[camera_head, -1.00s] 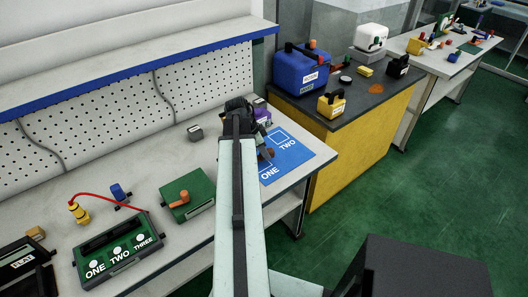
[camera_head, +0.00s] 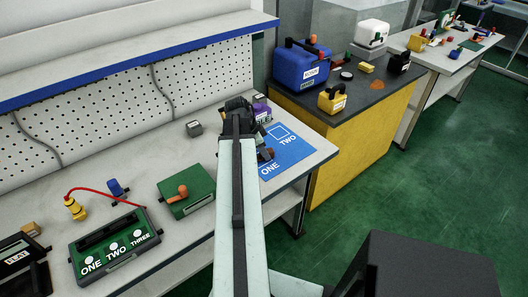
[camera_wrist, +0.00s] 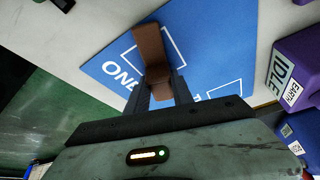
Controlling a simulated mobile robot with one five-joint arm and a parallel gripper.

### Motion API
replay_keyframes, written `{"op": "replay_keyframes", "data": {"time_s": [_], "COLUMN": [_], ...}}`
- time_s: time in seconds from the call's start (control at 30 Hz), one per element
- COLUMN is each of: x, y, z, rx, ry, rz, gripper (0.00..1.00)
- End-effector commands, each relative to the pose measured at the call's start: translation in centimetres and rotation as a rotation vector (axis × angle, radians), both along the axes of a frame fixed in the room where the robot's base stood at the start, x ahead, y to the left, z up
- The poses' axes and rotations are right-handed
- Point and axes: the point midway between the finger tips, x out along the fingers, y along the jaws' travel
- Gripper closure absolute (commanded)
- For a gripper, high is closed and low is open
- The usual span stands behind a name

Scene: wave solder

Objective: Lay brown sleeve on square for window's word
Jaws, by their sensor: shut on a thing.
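The brown sleeve (camera_wrist: 151,44) is between the fingers of my gripper (camera_wrist: 161,88) in the wrist view. My gripper is shut on it, over the blue mat (camera_wrist: 210,40). The sleeve overlaps the white outlined square marked ONE; I cannot tell whether it touches the mat. The square marked TWO (camera_wrist: 226,90) shows to the right, partly behind my gripper. In the head view the mat (camera_head: 296,155) lies at the bench's right end, and my arm hides part of square ONE. A purple box (camera_wrist: 299,58) has a window reading IDLE and a label reading EARTH.
A grey block (camera_head: 194,129), a green box with an orange handle (camera_head: 187,192) and a green panel marked ONE TWO THREE (camera_head: 114,245) stand on the bench. A yellow cabinet (camera_head: 362,140) with a blue case (camera_head: 302,70) stands beyond the bench's right end.

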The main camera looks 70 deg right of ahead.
Motion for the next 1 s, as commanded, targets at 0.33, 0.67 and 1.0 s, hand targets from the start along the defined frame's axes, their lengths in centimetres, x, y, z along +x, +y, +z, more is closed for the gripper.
{"op": "replay_keyframes", "data": {"time_s": [0.33, 0.67, 1.0], "x": [0.0, -0.1, 0.2], "y": [0.0, 0.0, 0.2], "z": [-0.4, -0.4, 1.0], "rx": [0.0, 0.0, 0.0], "ry": [0.0, 0.0, 0.0], "rz": [0.0, -0.001, -0.001], "gripper": [0.55, 0.46, 0.46]}}
